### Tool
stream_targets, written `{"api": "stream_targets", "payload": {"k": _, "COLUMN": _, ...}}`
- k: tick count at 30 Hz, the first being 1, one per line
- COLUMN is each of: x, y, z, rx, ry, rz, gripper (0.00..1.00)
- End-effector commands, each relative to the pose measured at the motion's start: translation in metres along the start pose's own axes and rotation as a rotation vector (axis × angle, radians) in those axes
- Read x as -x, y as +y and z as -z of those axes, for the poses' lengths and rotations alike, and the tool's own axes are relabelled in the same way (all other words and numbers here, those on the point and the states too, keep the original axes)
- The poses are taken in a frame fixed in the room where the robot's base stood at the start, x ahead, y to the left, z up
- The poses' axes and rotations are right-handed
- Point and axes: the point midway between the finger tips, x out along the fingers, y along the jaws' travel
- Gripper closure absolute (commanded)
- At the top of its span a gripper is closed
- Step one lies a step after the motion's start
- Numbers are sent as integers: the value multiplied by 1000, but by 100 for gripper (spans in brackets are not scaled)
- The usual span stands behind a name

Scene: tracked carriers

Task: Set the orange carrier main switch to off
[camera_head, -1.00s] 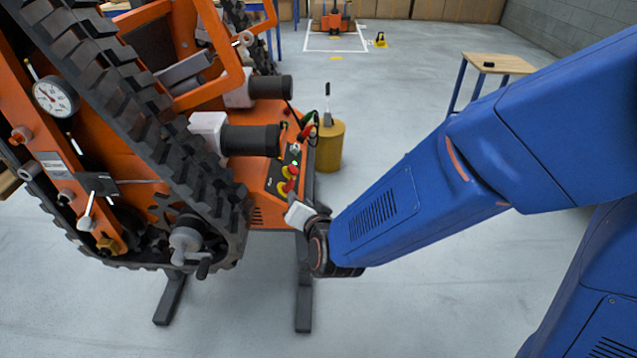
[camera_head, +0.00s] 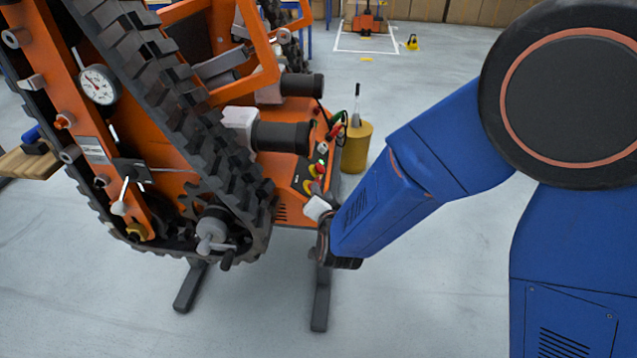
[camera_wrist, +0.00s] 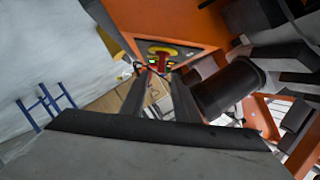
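The orange tracked carrier (camera_head: 286,212) stands at the left of the head view. Its sloping control panel (camera_head: 305,176) faces my arm and bears red knobs on yellow plates (camera_head: 315,170) and a small green light. I cannot tell which knob is the main switch. In the wrist view a red knob on a yellow plate (camera_wrist: 163,50) shows beyond the fingertips, with a green light (camera_wrist: 153,62) close by. My gripper (camera_wrist: 160,84) has its two dark fingers apart, with nothing visible between them. It points towards the panel; in the head view my wrist hides the fingers.
A thick black track (camera_head: 165,85) and a black cylinder (camera_head: 280,137) flank the panel. A yellow drum (camera_head: 356,147) stands just behind it. Dark support legs (camera_head: 320,298) reach out on the floor. Open floor lies to the right and in front.

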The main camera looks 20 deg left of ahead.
Motion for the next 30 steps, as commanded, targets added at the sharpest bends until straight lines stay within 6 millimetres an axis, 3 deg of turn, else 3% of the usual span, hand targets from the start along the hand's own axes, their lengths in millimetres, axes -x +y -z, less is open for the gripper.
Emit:
{"api": "stream_targets", "payload": {"k": 6, "x": -39, "y": 1, "z": 0, "rx": -1, "ry": 1, "rz": -2, "gripper": 72}}
{"api": "stream_targets", "payload": {"k": 12, "x": -66, "y": 1, "z": 0, "rx": 0, "ry": 0, "rz": -1, "gripper": 72}}
{"api": "stream_targets", "payload": {"k": 18, "x": -79, "y": 0, "z": 0, "rx": -1, "ry": 0, "rz": -1, "gripper": 72}}
{"api": "stream_targets", "payload": {"k": 27, "x": -80, "y": 0, "z": 0, "rx": -1, "ry": -1, "rz": 0, "gripper": 72}}
{"api": "stream_targets", "payload": {"k": 30, "x": -80, "y": 0, "z": 0, "rx": -1, "ry": -1, "rz": 0, "gripper": 93}}
